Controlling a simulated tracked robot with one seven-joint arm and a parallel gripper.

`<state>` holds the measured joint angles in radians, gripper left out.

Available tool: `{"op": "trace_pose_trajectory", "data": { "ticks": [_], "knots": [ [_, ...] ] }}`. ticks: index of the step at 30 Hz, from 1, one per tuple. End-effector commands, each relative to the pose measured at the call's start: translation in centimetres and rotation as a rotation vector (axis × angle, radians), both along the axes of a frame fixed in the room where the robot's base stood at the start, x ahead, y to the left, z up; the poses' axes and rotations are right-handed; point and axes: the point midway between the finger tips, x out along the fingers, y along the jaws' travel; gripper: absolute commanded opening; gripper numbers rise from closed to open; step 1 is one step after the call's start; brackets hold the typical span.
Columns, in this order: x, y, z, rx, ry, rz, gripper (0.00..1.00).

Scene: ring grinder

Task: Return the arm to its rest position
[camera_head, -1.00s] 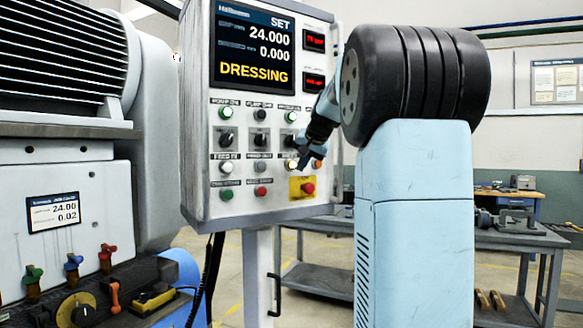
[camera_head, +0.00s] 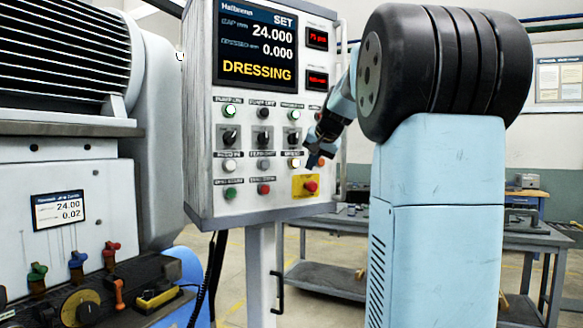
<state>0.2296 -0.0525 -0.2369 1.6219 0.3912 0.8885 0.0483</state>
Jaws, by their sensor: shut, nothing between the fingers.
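My gripper (camera_head: 312,161) is small in the picture, at the right part of the control panel (camera_head: 200,130), just above the red stop button (camera_head: 310,186) on its yellow plate. The fingers look closed and hold nothing. My light blue arm reaches in from the right, and its large black joint hides the back wall and part of the room. I cannot tell whether the fingertips touch the panel. The panel's screen (camera_head: 256,48) reads SET, 24.000, 0.000 and DRESSING in yellow.
The grinder (camera_head: 75,170) fills the left side, with coloured levers (camera_head: 77,262) and a dial (camera_head: 80,308) low down. A grey workbench (camera_head: 330,228) stands behind on the right. A thin post (camera_head: 262,280) holds the panel up.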

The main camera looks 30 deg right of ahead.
Motion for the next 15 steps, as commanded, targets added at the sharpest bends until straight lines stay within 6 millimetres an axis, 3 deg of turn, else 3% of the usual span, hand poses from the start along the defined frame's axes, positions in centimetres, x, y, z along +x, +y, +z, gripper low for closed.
{"op": "trace_pose_trajectory", "data": {
  "ticks": [8, 11, 15],
  "knots": [
    [-0.3, 0.4, -0.1, -0.001, 0.003, 0.006, 0.00],
    [-1.6, 1.9, -0.6, -0.009, 0.014, 0.030, 0.00],
    [-5.2, 5.7, -2.3, -0.032, 0.048, 0.095, 0.00]
  ]
}}
